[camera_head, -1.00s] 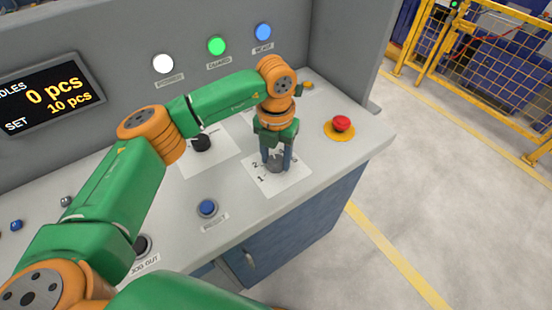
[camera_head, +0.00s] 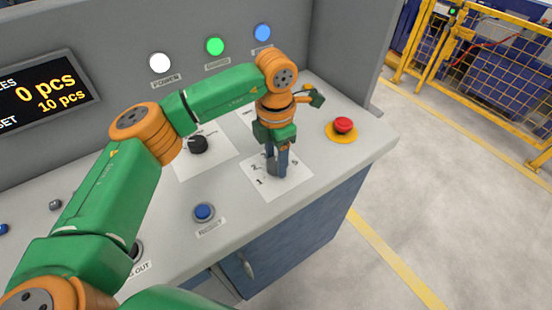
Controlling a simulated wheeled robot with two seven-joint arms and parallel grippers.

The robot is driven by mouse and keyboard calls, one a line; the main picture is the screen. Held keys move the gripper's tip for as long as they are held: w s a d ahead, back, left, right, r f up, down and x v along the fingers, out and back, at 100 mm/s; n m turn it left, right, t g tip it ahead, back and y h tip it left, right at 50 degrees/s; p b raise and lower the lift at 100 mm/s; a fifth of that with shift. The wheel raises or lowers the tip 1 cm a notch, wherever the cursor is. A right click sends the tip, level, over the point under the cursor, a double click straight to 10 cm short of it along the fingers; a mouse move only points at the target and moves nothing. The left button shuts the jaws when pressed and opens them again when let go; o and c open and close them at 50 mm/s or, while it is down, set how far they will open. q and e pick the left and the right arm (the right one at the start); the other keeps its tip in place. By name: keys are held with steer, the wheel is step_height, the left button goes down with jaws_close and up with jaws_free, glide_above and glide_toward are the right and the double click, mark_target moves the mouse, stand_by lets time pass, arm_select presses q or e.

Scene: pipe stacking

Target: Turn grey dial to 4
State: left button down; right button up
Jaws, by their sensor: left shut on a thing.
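The grey dial (camera_head: 273,168) sits on a white numbered plate (camera_head: 293,184) on the panel's sloping top. Digits such as 1 and 2 show at the plate's left side. My left gripper (camera_head: 277,170) points down over the plate with its fingers shut on the grey dial. The fingers and wrist hide much of the dial, so I cannot tell which number it points to. My right gripper is not in view.
A black dial (camera_head: 198,144) on its own white plate is left of the gripper. A red emergency button (camera_head: 344,125) is to the right. A blue reset button (camera_head: 204,212) is in front. Lit white, green and blue lamps are on the back wall.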

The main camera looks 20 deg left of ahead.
mark_target(276, 162)
arm_select(q)
steer(key=shift+w+r, duration=0.1)
stand_by(0.3)
steer(key=shift+c, duration=1.4)
jaws_free()
step_height(276, 162, up, 7)
steer(key=shift+r+b, duration=0.1)
steer(key=shift+b, duration=0.4)
